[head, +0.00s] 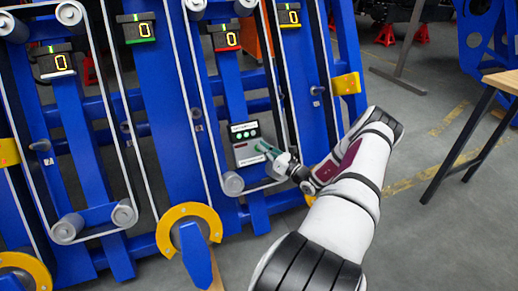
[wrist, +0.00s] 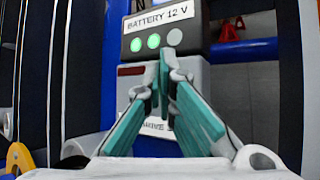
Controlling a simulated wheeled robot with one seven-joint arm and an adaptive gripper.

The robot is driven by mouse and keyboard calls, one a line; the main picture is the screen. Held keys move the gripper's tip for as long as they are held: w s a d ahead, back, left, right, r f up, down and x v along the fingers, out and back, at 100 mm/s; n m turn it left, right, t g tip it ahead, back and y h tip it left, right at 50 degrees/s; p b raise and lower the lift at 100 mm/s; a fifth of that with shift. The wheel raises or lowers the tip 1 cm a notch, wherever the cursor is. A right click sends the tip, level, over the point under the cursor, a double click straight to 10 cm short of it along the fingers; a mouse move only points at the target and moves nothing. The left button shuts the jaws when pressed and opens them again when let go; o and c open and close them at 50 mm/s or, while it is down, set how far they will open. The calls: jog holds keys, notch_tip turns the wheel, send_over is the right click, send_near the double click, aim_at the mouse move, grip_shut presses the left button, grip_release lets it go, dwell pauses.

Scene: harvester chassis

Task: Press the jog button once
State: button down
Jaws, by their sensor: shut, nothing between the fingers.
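My gripper (head: 264,147) is shut and empty, with its teal fingers pointing at the grey control box (head: 244,154) on the blue frame. In the wrist view the fingertips (wrist: 160,72) come together in front of the same grey box (wrist: 131,92). A dark reddish window (wrist: 130,70) is at its upper left. A label below is partly covered by the fingers. The jog button cannot be made out; the fingers cover the middle of the box. I cannot tell whether the tips touch it. Above is the battery panel (wrist: 190,20), labelled "BATTERY 12 V", with two green lights lit and a third grey.
Grey rollers (head: 232,184) and belts run close around the box. Several displays reading 0, such as the red-framed one (head: 226,38), sit higher on the frame. Yellow brackets (head: 346,84) stick out. A table (head: 504,82) stands at the right, with open floor between.

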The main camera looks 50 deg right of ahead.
jog(key=s+a+r+p, duration=0.2)
jog(key=s+r+p, duration=0.1)
jog(key=s+p, duration=0.1)
jog(key=shift+s+a+p, duration=0.2)
jog(key=shift+a+p, duration=0.15)
dwell(0.6)
